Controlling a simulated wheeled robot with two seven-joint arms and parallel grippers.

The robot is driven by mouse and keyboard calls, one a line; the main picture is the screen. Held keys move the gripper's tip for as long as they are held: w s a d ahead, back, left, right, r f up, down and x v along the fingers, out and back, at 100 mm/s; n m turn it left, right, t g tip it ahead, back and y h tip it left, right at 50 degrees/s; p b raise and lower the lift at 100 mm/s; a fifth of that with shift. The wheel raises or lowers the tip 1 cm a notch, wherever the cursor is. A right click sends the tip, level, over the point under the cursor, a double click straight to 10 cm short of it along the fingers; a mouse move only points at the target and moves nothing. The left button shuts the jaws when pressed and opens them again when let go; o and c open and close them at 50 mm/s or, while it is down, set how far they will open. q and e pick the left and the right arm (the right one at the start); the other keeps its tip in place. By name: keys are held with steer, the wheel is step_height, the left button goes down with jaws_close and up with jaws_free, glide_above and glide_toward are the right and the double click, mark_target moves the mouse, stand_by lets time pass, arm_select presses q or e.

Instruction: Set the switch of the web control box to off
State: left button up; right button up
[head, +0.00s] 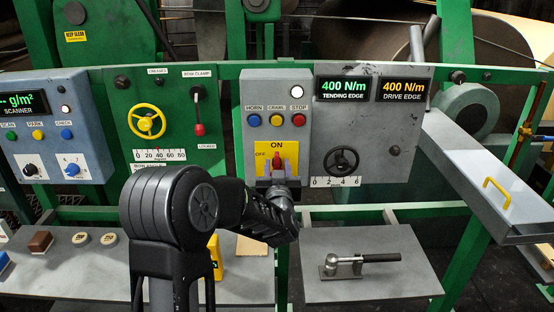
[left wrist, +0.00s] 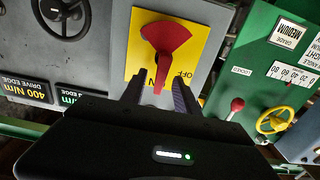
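The web control box (head: 302,150) is a grey panel with a yellow plate (head: 262,146) marked ON at the top and OFF at the left. Its red switch (head: 276,159) shows just above my left gripper (head: 278,172) in the head view. In the left wrist view, which is turned over, the red switch (left wrist: 166,38) has a wide fan-shaped end and a narrow handle pointing to the ON side. The left gripper (left wrist: 158,92) is open, with one finger on each side of the handle and gaps showing. My right gripper is in neither view.
Horn, crawl and stop buttons (head: 276,121) sit above the plate. A black handwheel (head: 342,161) is to the right. A green panel with a yellow handwheel (head: 147,122) and a red-knobbed lever (head: 199,129) is to the left. A grey shelf (head: 400,284) bears a black-handled clamp (head: 362,260).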

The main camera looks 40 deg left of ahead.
mark_target(277, 163)
arm_select(q)
steer(key=shift+x, duration=1.55)
steer(key=shift+c, duration=0.5)
jaws_close()
